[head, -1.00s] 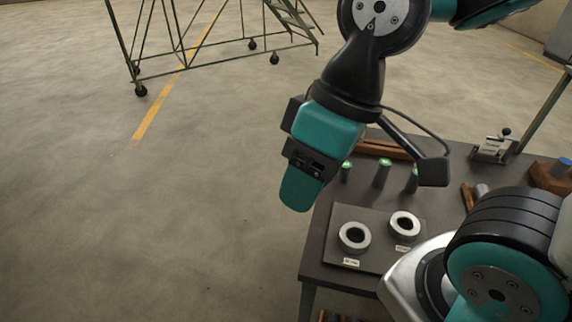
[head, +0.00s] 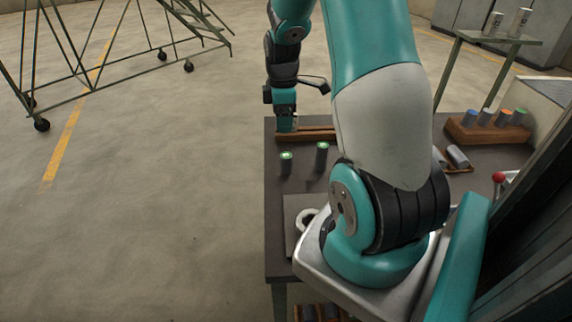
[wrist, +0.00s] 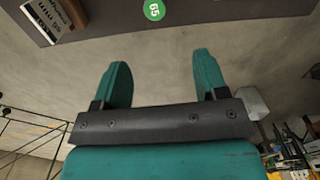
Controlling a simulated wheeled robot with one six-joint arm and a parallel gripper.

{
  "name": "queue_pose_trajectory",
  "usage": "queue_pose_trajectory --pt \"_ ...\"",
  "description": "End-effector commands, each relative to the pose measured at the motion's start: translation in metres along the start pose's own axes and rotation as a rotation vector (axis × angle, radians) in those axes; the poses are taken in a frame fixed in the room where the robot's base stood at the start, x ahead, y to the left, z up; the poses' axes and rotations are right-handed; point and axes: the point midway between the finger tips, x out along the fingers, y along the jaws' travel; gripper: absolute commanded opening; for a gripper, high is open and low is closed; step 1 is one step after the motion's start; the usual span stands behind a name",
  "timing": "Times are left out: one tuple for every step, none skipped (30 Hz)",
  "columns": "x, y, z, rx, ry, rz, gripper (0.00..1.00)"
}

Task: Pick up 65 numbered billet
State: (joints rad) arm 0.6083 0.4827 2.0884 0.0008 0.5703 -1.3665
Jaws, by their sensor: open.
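Two dark billets with green tops, one at the left (head: 287,162) and one at the right (head: 322,155), stand upright on the dark table (head: 276,215) in the head view. Their numbers are too small to read there. In the wrist view, a round green top marked 65 (wrist: 153,10) shows at the upper edge, beyond the fingertips; the rest of that billet is hidden. My gripper (wrist: 162,65) is open and empty, with its two teal fingers apart. In the head view my gripper (head: 286,124) is at the table's far left, beyond the green-topped billets.
A wooden rail (head: 310,135) lies at the table's far side. A wooden rack (head: 490,131) holds several coloured-top billets at the right. A plate with a pale ring (head: 306,217) is partly behind my arm. Open floor lies left of the table.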

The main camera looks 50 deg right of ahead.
Motion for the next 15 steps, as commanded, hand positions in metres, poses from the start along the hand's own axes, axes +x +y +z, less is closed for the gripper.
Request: queue_pose_trajectory --pt "0.008 0.000 0.001 -0.001 -0.002 -0.006 0.67" --pt "0.014 -0.001 0.002 -0.002 -0.003 -0.007 0.67" --pt "0.022 -0.001 0.001 -0.002 -0.003 -0.008 0.67" --pt "0.029 -0.001 0.001 -0.002 -0.002 -0.008 0.67" --pt "0.036 -0.001 0.001 -0.002 -0.002 -0.008 0.67" --pt "0.045 -0.002 0.001 -0.002 -0.002 -0.008 0.67" --pt "0.052 -0.001 0.001 -0.002 -0.002 -0.008 0.67" --pt "0.059 -0.001 0.001 -0.002 -0.002 -0.007 0.67" --pt "0.068 -0.002 0.001 -0.002 -0.002 -0.007 0.67" --pt "0.075 -0.001 0.001 -0.002 -0.002 -0.008 0.67" --pt "0.081 -0.001 0.001 -0.002 -0.001 -0.007 0.67" --pt "0.088 -0.001 0.001 -0.002 -0.001 -0.006 0.67" --pt "0.093 -0.001 0.001 -0.002 -0.001 -0.006 0.67" --pt "0.098 0.000 0.001 -0.002 -0.001 -0.004 0.67" --pt "0.103 0.000 0.001 -0.002 0.000 -0.003 0.67"
